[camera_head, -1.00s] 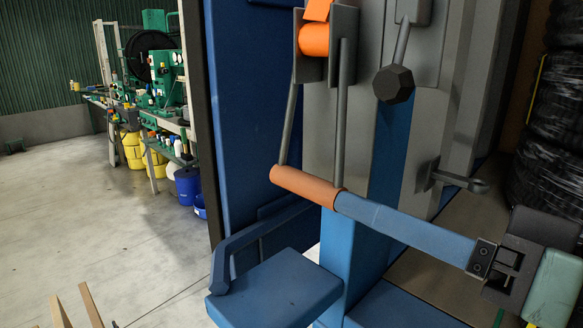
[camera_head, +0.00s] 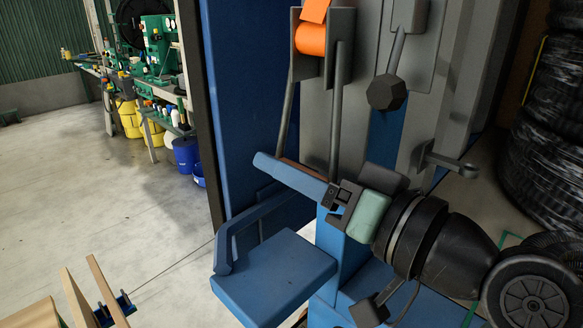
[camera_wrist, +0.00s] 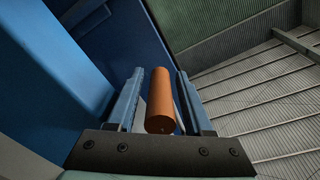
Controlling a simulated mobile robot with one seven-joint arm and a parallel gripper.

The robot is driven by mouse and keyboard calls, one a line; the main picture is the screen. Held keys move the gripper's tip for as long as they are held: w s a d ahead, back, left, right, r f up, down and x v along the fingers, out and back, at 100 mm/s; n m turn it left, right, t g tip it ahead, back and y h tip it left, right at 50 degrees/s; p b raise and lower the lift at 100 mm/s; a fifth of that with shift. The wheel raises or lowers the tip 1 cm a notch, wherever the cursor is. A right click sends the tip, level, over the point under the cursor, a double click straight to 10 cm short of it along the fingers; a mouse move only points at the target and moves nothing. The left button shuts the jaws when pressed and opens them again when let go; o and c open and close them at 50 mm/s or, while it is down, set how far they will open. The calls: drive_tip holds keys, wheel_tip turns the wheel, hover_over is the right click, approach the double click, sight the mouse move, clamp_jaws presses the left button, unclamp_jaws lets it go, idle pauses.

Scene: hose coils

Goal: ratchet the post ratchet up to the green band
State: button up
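The post ratchet's grey bracket with its orange drum (camera_head: 311,40) is at the top middle of the head view. Two grey rods hang from it to an orange grip bar, mostly hidden behind my blue fingers. In the wrist view the orange bar (camera_wrist: 159,100) lies lengthwise between my two fingers, with narrow gaps on both sides. My gripper (camera_head: 275,168) is open around the bar and reaches in from the right. In the wrist view, my gripper (camera_wrist: 158,95) shows a finger on each side of the bar. I cannot make out a green band on the post.
A grey lever with a dark knob (camera_head: 386,91) hangs right of the ratchet. A blue step or seat (camera_head: 275,277) with a bent arm is below. A grey hook (camera_head: 455,165) juts out at right. Black hose coils (camera_head: 550,150) stand far right. Open floor lies left.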

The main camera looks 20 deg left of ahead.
clamp_jaws()
idle(1.2)
